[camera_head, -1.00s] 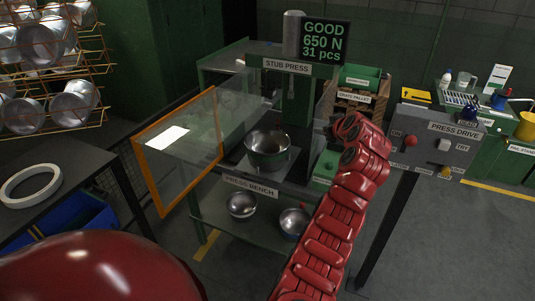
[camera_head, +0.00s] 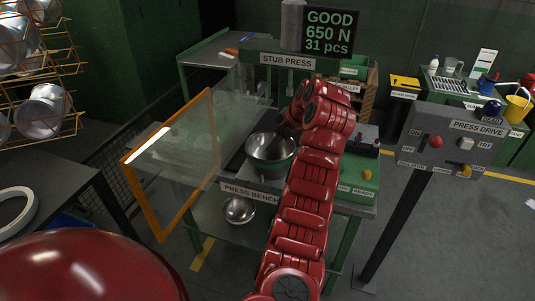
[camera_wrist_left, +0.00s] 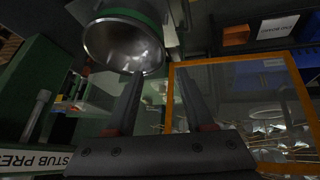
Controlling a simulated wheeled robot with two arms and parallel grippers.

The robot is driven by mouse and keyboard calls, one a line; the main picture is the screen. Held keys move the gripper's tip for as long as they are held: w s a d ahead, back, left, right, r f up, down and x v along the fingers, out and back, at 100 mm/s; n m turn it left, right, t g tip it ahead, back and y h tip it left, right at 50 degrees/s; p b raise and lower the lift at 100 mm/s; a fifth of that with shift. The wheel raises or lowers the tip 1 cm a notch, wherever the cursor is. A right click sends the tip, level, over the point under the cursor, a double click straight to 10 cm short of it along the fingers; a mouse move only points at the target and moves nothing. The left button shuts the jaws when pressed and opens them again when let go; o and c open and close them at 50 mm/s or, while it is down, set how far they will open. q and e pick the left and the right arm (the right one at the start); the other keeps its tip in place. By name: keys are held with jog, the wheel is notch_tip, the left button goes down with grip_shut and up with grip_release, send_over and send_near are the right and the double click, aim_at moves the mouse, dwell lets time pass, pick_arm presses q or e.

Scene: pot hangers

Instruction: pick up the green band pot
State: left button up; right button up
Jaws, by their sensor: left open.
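The green band pot (camera_head: 270,152) is a shiny steel bowl with a green band, standing open side up on the press bench under the stub press. In the left wrist view the pot (camera_wrist_left: 124,45) is at the upper left, its green band at the top edge. My left gripper (camera_wrist_left: 160,74) is open, with nothing between its two fingers. The fingertips are near the pot's rim; whether they touch it I cannot tell. In the head view my red arm passes right of the pot and its wrist is just beyond the pot's right rim. My right gripper is out of view.
An orange-framed clear door (camera_head: 172,170) stands open left of the pot. A plain steel bowl (camera_head: 239,210) is on the lower shelf. The press drive panel (camera_head: 452,148) stands at the right. A wire rack (camera_head: 40,72) with several pots is at the far left.

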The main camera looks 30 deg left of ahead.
aim_at(258, 159)
pick_arm(q)
jog(key=p+x, duration=0.2)
jog(key=x, duration=0.4)
jog(key=p+x, duration=0.1)
jog(key=x, duration=0.6)
jog(key=shift+s+a+p, duration=0.2)
jog(key=shift+p, duration=0.15)
jog(key=shift+w+a+f, duration=0.15)
jog(key=shift+a+f, duration=0.1)
jog(key=shift+f, duration=0.25)
grip_shut()
